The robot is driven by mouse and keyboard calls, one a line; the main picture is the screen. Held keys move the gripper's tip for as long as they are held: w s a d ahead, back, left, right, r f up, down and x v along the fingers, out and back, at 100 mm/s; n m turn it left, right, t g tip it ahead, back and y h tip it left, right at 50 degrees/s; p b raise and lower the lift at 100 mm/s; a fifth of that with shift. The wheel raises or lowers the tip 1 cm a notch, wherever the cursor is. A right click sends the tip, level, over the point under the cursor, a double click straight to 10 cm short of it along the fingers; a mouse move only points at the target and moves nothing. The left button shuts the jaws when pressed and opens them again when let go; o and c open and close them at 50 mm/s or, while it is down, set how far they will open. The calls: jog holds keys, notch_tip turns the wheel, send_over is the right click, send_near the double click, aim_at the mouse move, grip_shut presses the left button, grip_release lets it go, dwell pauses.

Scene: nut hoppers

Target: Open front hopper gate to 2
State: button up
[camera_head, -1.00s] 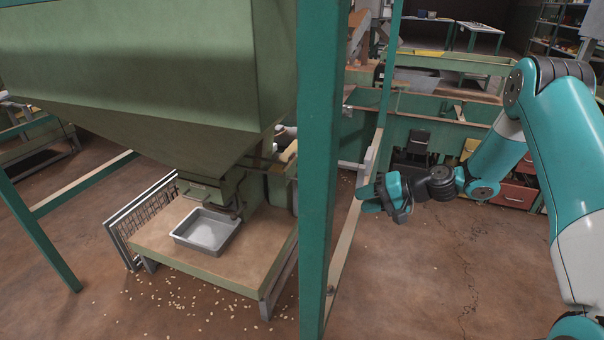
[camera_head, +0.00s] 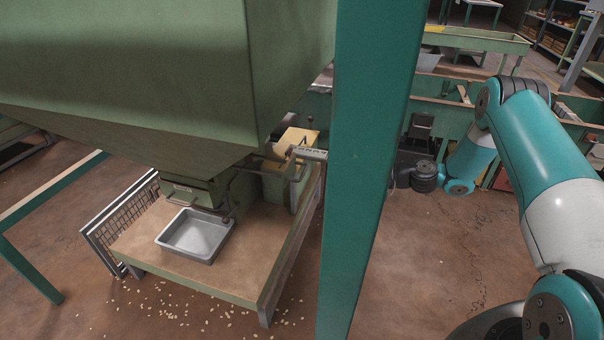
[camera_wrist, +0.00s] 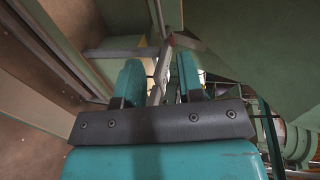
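The front hopper (camera_head: 130,70) is a large green bin at the left of the head view. Its gate (camera_head: 185,192) sits at the bottom outlet above the tray. A linkage with a lever (camera_head: 291,168) stands right of the outlet, beside a pale marked plate (camera_head: 308,153); its numbers are too small to read. In the wrist view my gripper (camera_wrist: 159,72) is open, its two teal fingers apart. A thin grey metal bar (camera_wrist: 158,78) shows in the gap; I cannot tell whether it lies between the fingers or beyond them. In the head view the green post hides my gripper.
A grey metal tray (camera_head: 170,243) stands on the wooden platform (camera_head: 150,235) under the outlet. A thick green post (camera_head: 370,150) stands between the hopper and my arm. A wire-mesh panel (camera_head: 118,215) leans at the platform's left. Nuts lie scattered on the floor.

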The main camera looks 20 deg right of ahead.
aim_at(303, 173)
jog(key=b+x, duration=0.2)
jog(key=x, duration=1.2)
jog(key=shift+s+f, duration=0.1)
jog(key=shift+c, duration=0.5)
grip_shut()
